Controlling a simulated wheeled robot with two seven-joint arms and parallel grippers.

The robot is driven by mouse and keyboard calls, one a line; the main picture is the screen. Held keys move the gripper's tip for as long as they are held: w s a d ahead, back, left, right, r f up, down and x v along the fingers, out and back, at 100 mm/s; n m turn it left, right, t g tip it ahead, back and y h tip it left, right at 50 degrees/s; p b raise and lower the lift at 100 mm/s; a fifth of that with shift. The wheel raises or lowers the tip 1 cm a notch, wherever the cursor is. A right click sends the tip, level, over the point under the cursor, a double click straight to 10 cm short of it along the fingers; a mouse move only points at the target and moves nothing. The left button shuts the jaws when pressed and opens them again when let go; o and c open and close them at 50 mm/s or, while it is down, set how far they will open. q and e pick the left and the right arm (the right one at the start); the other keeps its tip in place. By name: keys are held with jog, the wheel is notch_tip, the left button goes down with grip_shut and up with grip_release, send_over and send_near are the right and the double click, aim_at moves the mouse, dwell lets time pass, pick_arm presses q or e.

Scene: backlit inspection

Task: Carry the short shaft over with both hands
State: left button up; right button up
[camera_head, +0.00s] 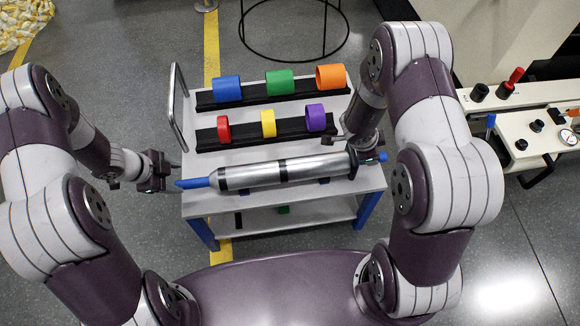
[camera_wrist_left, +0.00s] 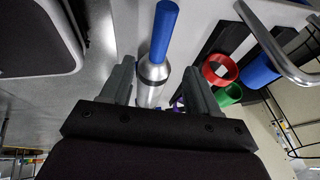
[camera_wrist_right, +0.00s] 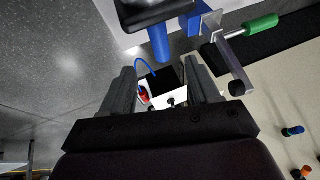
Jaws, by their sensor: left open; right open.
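The short shaft (camera_head: 255,175) is a silver cylinder with black bands and blue ends, lying across the front of the cart top (camera_head: 372,178). My left gripper (camera_head: 172,174) is open beside its left blue end (camera_head: 196,183). In the left wrist view, the blue end (camera_wrist_left: 164,30) and silver body (camera_wrist_left: 152,74) show between and beyond the fingers. My right gripper (camera_head: 354,150) is open at the shaft's right end, by the dark collar. In the right wrist view, the right blue end (camera_wrist_right: 160,43) lies ahead of the fingertips. Neither gripper visibly holds it.
Behind the shaft, two black racks (camera_head: 247,141) hold coloured rings, including a red (camera_head: 223,129) and an orange one (camera_head: 330,77). A cart handle (camera_head: 176,105) rises at left. A bench with knobs and a gauge (camera_head: 567,136) stands at right. Floor left of the cart is clear.

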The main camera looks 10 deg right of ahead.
aim_at(194, 182)
pick_arm(q)
jog(key=x, duration=1.1)
jog(key=shift+f, duration=0.1)
pick_arm(e)
jog(key=x, duration=1.1)
jog(key=shift+f, duration=0.1)
pick_arm(q)
grip_shut()
pick_arm(e)
grip_shut()
